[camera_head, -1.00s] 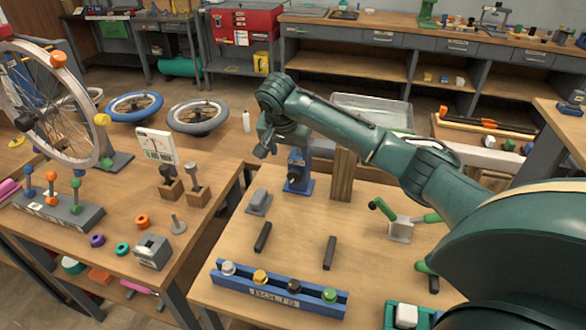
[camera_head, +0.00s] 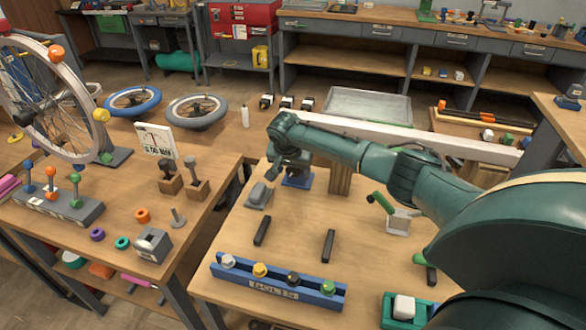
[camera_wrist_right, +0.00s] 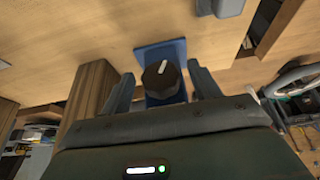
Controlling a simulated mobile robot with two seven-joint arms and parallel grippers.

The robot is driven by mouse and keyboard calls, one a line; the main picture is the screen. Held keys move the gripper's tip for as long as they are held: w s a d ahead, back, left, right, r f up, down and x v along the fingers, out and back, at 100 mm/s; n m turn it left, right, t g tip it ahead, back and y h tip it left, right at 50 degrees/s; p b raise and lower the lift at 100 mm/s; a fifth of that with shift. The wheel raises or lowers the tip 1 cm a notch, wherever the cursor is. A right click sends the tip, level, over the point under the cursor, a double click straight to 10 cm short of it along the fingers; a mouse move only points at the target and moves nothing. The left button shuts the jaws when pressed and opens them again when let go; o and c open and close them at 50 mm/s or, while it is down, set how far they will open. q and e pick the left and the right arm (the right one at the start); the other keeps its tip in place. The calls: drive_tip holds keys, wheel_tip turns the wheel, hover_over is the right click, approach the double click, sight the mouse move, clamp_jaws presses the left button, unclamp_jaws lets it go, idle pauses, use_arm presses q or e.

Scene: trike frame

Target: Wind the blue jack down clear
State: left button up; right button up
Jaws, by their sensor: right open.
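The blue jack (camera_head: 297,181) stands at the back of the front workbench, mostly hidden by my right gripper in the head view. In the right wrist view its blue base (camera_wrist_right: 160,51) and black round knob (camera_wrist_right: 161,79) with a white mark show. My right gripper (camera_head: 290,163) is at the jack. In the wrist view its open fingers (camera_wrist_right: 163,83) stand one on each side of the knob, with gaps; I cannot tell the depth between them. My left gripper is not in view.
A wooden post (camera_head: 340,178) stands close right of the jack, and a grey block (camera_head: 258,195) sits to its left. A long white bar (camera_head: 430,143) runs behind my arm. Black bars and a blue bolt rack (camera_head: 278,290) lie nearer on the bench.

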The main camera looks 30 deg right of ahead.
drive_tip(key=c, duration=1)
drive_tip(key=shift+o, duration=0.2)
